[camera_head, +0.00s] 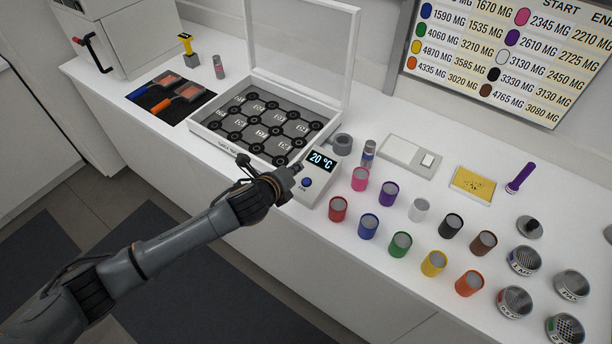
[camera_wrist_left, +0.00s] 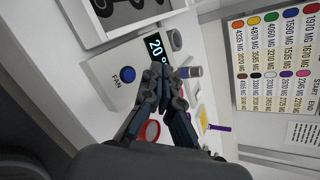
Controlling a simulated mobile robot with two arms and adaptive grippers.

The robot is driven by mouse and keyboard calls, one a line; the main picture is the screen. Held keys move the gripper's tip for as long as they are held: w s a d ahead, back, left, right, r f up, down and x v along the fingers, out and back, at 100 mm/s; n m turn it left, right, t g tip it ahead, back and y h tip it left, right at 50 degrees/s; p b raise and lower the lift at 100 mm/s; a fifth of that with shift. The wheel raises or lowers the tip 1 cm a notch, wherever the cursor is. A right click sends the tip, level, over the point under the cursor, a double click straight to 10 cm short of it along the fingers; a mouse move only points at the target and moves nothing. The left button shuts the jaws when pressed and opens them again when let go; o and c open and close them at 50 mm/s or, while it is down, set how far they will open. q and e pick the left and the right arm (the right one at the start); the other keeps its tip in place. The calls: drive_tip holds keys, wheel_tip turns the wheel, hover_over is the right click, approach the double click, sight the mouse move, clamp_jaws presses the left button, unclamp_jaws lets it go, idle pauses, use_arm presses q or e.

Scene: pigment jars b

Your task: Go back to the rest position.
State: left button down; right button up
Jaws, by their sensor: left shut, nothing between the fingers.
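My left gripper (camera_head: 292,170) reaches in from the lower left of the head view, over the front edge of the counter. Its fingers are shut with nothing between them, near the left side of a white control box (camera_head: 316,184) with a "20 °C" display and a blue button. In the left wrist view my left gripper (camera_wrist_left: 162,72) shows its fingertips together in front of the box (camera_wrist_left: 112,75), close to the display. Whether the fingertips touch the box I cannot tell. My right gripper is in neither view.
An open glass-lidded case (camera_head: 215,122) stands behind the gripper. Several coloured jars, including a red jar (camera_head: 338,210), stand right of the box. Sieve cups (camera_head: 523,261) are at the far right. Floor is clear before the counter (camera_head: 390,305).

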use_arm(q)
drive_tip(key=shift+f, duration=0.1)
idle(0.6)
drive_tip(key=s+a+f+n+g+y, duration=0.1)
drive_tip(key=s+a+n+g+y, duration=0.1)
drive_tip(key=s+a+n, duration=0.65)
drive_tip(key=s+a+f+n+g+y, duration=0.1)
drive_tip(key=s+a+n+g+y, duration=0.2)
drive_tip(key=s+n, duration=0.95)
drive_tip(key=s+a+f+n+g, duration=0.1)
drive_tip(key=s+a+n+g, duration=0.1)
drive_tip(key=s+a+n, duration=0.85)
drive_tip(key=s+d+f+m+g+b, duration=0.15)
drive_tip(key=f+b, duration=0.25)
drive_tip(key=f, duration=1.3)
drive_tip(key=s+d+f+m+b, duration=0.1)
drive_tip(key=s+d+f+b, duration=0.15)
drive_tip(key=f, duration=1.45)
drive_tip(key=s+a+f+b, duration=0.2)
drive_tip(key=s+f, duration=0.6)
drive_tip(key=f, duration=0.2)
drive_tip(key=s+a+f+g+b, duration=0.1)
drive_tip(key=s+f+b, duration=0.2)
drive_tip(key=s+f, duration=0.5)
wheel_tip(320, 180, down, 3)
drive_tip(key=shift+s+a+y+b, duration=0.15)
drive_tip(key=shift+a+y+b, duration=0.15)
drive_tip(key=shift+a+b, duration=0.05)
